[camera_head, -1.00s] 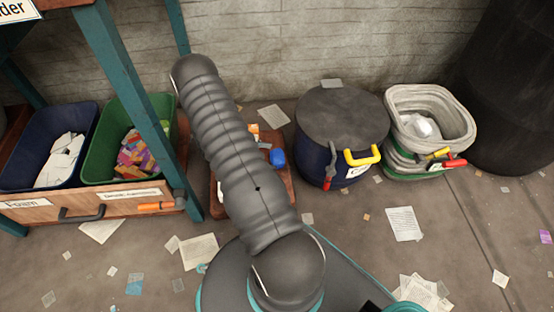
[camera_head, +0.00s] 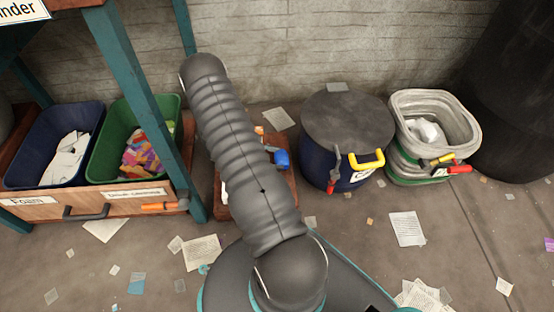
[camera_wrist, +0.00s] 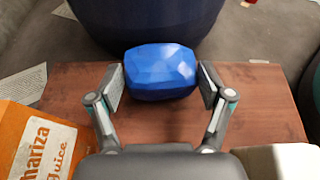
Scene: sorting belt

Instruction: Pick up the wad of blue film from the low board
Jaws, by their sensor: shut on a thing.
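The wad of blue film (camera_wrist: 160,72) is a faceted, rounded blue lump. In the wrist view it sits between the two fingers of my gripper (camera_wrist: 160,85), which is shut on it. Behind the wad in that view is the low board (camera_wrist: 262,105), a reddish-brown wooden surface. In the head view the wad (camera_head: 282,159) shows just right of my arm, over or on the low board (camera_head: 284,196). My arm hides much of the board and my gripper there. I cannot tell whether the wad is clear of the board.
On the board are an orange juice carton (camera_wrist: 35,140) at left and a white item (camera_wrist: 285,160) at right. A dark blue lidded drum (camera_head: 344,130) stands right of the board, with a grey bin (camera_head: 433,130) beyond. Blue (camera_head: 52,140) and green (camera_head: 172,108) crates stand left. Paper litters the floor.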

